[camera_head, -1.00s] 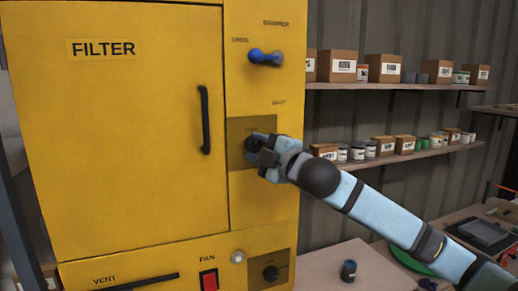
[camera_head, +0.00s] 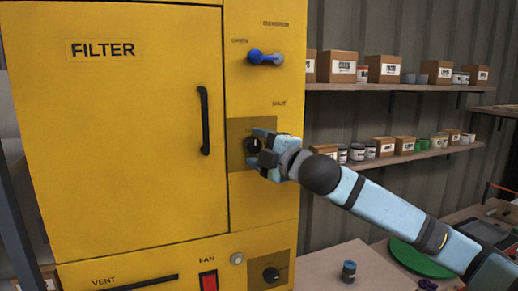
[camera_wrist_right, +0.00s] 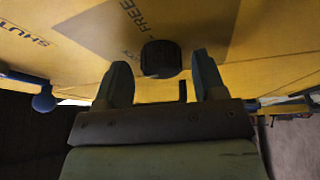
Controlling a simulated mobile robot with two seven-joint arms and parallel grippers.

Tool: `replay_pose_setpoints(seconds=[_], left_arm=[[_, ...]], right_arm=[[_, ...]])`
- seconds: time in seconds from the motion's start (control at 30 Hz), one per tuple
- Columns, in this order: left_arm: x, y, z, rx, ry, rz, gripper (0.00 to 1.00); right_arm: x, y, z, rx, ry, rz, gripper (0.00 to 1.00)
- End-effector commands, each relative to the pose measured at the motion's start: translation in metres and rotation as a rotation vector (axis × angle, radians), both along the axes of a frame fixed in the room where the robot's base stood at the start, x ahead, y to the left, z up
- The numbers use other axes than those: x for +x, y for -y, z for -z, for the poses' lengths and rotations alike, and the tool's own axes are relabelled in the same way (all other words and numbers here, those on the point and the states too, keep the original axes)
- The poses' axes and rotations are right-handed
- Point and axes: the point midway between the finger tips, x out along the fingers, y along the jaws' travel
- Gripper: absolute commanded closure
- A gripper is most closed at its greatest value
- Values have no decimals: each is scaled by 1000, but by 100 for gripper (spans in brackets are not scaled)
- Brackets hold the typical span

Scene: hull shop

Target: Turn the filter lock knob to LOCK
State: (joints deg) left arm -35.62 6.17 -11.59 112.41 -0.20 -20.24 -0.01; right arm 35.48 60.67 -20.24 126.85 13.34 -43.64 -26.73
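The filter lock knob (camera_head: 251,145) is a round black knob on a darker square plate (camera_head: 237,158) on the yellow filter cabinet. In the right wrist view the knob (camera_wrist_right: 161,58) sits just beyond and between the fingertips, with visible gaps on both sides. The word FREE is printed near it; another label is partly hidden by the knob. I cannot read where the knob points. My right gripper (camera_head: 262,142) is open at the knob, and its fingers also show in the right wrist view (camera_wrist_right: 161,80). My left gripper is not in view.
A blue lever (camera_head: 265,57) sticks out above the knob. The filter door handle (camera_head: 205,120) is to its left. Shelves with boxes and a table with a small can (camera_head: 349,271) stand to the right.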

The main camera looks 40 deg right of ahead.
Motion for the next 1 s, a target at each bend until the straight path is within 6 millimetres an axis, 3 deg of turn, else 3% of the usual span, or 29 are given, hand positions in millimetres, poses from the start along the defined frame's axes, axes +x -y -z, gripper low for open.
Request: replay_pose_setpoints(seconds=[0.27,0.47,0.7,1.0], left_arm=[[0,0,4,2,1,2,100],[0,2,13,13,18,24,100],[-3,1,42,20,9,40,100],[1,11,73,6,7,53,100]], right_arm=[[-6,1,4,0,-2,-1,36],[-39,6,12,-5,-3,1,36],[-85,12,19,-8,-5,0,36],[-115,18,21,3,-3,1,36]])
